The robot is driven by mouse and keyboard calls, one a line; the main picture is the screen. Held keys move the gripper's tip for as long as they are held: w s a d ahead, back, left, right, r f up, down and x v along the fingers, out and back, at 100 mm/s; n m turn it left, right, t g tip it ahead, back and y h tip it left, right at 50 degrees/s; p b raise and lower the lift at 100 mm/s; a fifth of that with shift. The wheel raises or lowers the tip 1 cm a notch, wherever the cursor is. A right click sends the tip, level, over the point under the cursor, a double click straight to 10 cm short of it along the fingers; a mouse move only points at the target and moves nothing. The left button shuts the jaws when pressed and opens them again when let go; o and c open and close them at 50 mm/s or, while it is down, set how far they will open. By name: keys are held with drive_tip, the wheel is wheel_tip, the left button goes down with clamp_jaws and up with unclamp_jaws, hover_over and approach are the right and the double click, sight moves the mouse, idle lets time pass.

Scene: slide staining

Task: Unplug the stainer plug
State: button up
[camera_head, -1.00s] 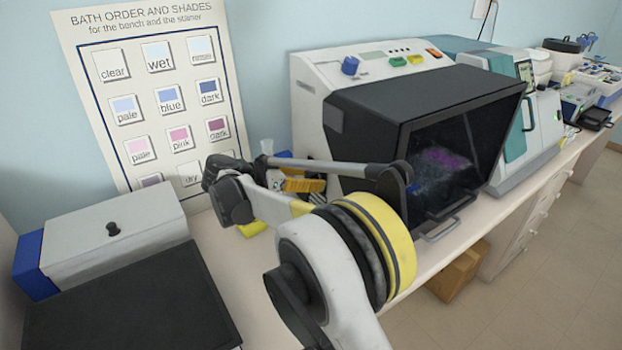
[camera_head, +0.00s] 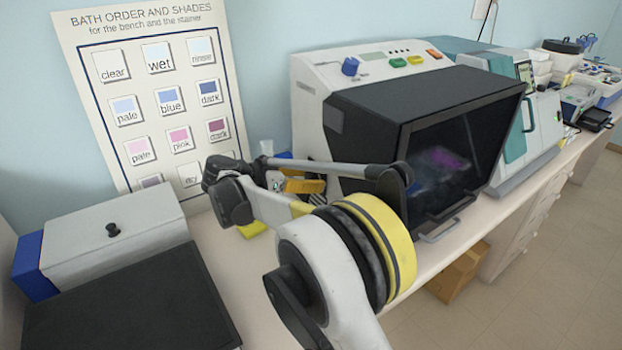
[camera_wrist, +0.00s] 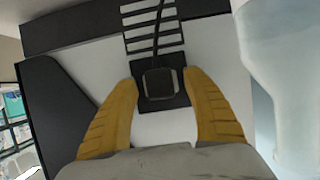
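The stainer (camera_head: 400,110) is a white and black machine with a dark front window, on the bench in the head view. In the wrist view a black plug (camera_wrist: 160,84) sits in a dark plate on the stainer's white side panel (camera_wrist: 215,60). A dark cord (camera_wrist: 157,35) runs up from the plug past a slotted vent. My gripper (camera_wrist: 161,80) is open, with one yellow finger on each side of the plug. Gaps show between the plug and both fingers. In the head view my gripper (camera_head: 304,186) is beside the stainer's left side, and the plug cannot be made out there.
A pale translucent vessel (camera_wrist: 285,70) is close on the right in the wrist view. In the head view a grey-lidded box (camera_head: 115,235) and a black flat surface (camera_head: 130,305) are at the left. A bath chart (camera_head: 155,100) hangs on the wall. A cardboard box (camera_head: 458,272) is below the bench.

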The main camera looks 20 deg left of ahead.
clamp_jaws()
drive_tip(key=shift+s+a, duration=0.15)
drive_tip(key=shift+s+a, duration=1.85)
drive_tip(key=shift+s, duration=0.3)
